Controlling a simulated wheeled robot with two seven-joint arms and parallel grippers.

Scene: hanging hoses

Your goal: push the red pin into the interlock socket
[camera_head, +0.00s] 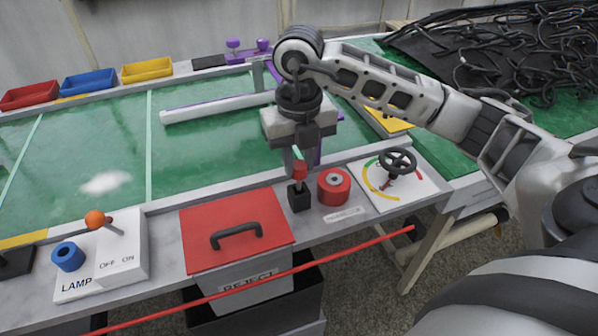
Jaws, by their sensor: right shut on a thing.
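My right gripper (300,160) points down over the front ledge and is shut on the red pin (300,173). The pin is upright, directly above a small black block (299,198). I cannot tell whether its lower end is still inside the block. Just right of the block stands a red round socket (334,187) with a grey centre, which looks like the interlock socket. A small label plate, too small to read, lies in front of it. The pin is left of this socket, apart from it. My left gripper is not in view.
Right of the socket is a dial plate (392,184) with a black handwheel (398,162). Left is a red reject lid (237,231) with a black handle, then a lamp switch box (104,258). A red bar (262,277) runs along the front. Black hoses (510,55) lie back right.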

